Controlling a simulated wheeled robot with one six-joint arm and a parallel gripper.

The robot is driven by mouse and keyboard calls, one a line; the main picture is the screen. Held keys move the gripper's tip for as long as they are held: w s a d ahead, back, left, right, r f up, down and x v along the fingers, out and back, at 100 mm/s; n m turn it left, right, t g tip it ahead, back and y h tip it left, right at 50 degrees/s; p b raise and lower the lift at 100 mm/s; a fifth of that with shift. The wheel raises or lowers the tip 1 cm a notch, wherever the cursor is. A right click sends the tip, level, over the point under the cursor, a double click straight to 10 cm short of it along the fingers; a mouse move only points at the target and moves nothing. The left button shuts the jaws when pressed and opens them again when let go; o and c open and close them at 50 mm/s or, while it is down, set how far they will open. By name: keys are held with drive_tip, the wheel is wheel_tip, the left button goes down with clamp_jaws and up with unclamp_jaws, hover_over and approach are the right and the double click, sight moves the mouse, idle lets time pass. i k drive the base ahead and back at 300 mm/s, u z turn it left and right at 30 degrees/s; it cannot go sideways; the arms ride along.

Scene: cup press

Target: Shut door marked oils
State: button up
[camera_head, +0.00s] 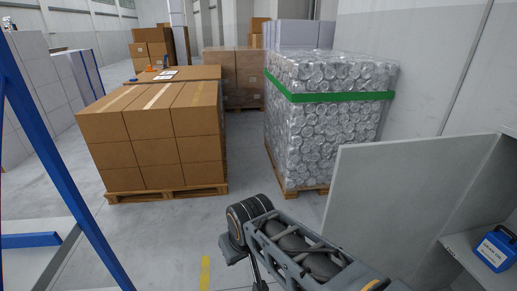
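A plain light-grey door panel (395,195) stands open at the right, swung out from a grey cabinet. No marking is readable on the face I see. Inside the cabinet, on a shelf (462,248), is a blue container (495,248) with a white label whose print is too small to read surely. My arm reaches up and left from the bottom edge, in front of the door's lower left part. Its wrist bends downward left of the door. My gripper's fingers are not visible, and I cannot see any contact with the door.
A pallet of brown cartons (155,140) stands at the left, and a wrapped pallet with a green band (330,97) stands behind the door. Blue rack posts (62,170) rise at the far left. Grey floor (165,230) is open between the rack and my arm.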

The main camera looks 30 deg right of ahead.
sight(387, 201)
drive_tip(key=i, duration=2.3)
drive_tip(key=z, duration=4.2)
drive_tip(key=i, duration=0.5)
drive_tip(key=u, duration=0.4)
drive_tip(key=k, duration=0.45)
drive_tip(key=u, duration=1.3)
